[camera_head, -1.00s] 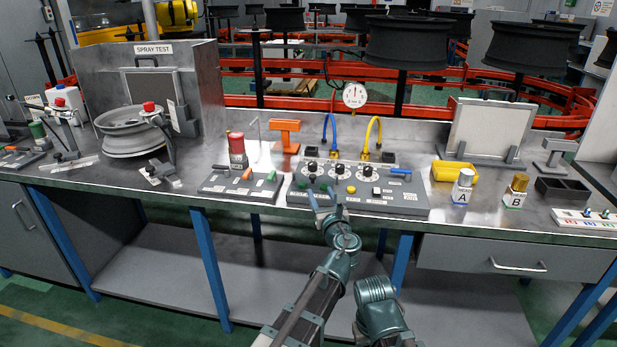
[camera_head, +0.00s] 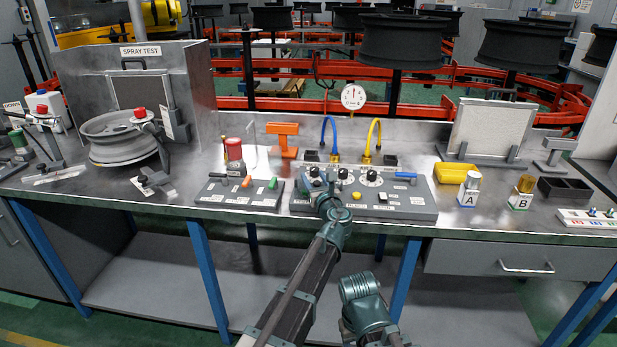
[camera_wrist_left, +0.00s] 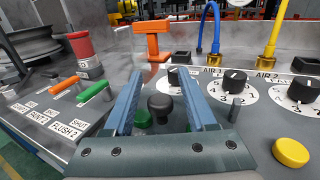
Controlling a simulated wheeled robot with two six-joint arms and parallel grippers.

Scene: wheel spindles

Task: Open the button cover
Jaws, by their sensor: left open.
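My left gripper (camera_head: 317,183) is over the left part of the grey control panel (camera_head: 410,208), and in the left wrist view the gripper (camera_wrist_left: 162,74) is open and empty. A black knob (camera_wrist_left: 160,104) shows between its two fingers, with green parts beside it partly hidden by the fingers. I cannot tell whether the fingers touch the knob. A yellow button (camera_head: 357,196) sits on the panel to the right of the gripper; it also shows in the left wrist view (camera_wrist_left: 291,152). I cannot clearly make out a button cover.
Black dials (camera_head: 371,175) stand right of my gripper, with blue (camera_head: 328,133) and yellow (camera_head: 374,136) hoses behind. A lever box (camera_head: 238,194) and red cylinder (camera_head: 234,150) are to the left. Bottles A (camera_head: 469,190) and B (camera_head: 521,193) stand right.

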